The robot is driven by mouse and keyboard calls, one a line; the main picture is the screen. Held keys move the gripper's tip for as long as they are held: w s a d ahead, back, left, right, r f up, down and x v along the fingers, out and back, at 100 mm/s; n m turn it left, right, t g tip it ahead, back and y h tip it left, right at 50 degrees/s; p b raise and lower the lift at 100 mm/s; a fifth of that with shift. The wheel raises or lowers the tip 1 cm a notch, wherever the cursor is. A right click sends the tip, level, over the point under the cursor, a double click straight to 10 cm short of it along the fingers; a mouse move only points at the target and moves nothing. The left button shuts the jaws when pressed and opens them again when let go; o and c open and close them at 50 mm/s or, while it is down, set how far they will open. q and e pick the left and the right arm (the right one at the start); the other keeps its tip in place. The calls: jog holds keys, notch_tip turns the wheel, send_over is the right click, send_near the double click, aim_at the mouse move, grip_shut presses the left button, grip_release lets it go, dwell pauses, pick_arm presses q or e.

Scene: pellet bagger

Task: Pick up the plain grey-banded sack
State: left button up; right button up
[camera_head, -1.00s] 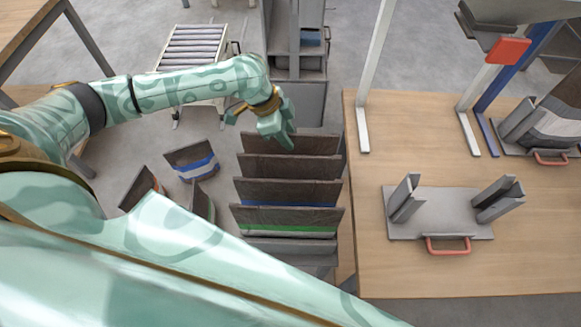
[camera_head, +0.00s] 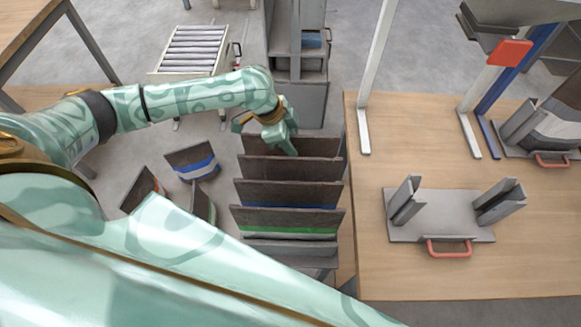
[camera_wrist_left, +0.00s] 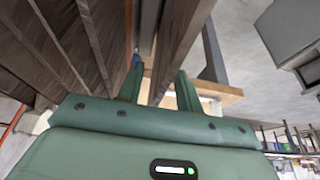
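Several brown open-topped sacks stand in a row in a rack. The front one has a green band (camera_head: 290,230), and the one behind it a blue edge. The bands of the two rear sacks are hidden, so I cannot tell which is grey-banded. My left gripper (camera_head: 285,145) is at the top of the rearmost sack (camera_head: 318,147). In the left wrist view, the left gripper's fingers (camera_wrist_left: 160,88) are apart, with a brown sack edge (camera_wrist_left: 178,40) between them; contact is unclear. My right gripper is not in view.
A wooden table (camera_head: 450,275) stands right of the rack, bearing a grey cradle with a red handle (camera_head: 450,247). Another cradle at far right holds a sack with a light grey band (camera_head: 560,126). More sacks, one blue-banded (camera_head: 195,165), stand on the floor left. A roller conveyor (camera_head: 195,48) is behind.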

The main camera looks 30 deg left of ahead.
pick_arm(q)
grip_shut()
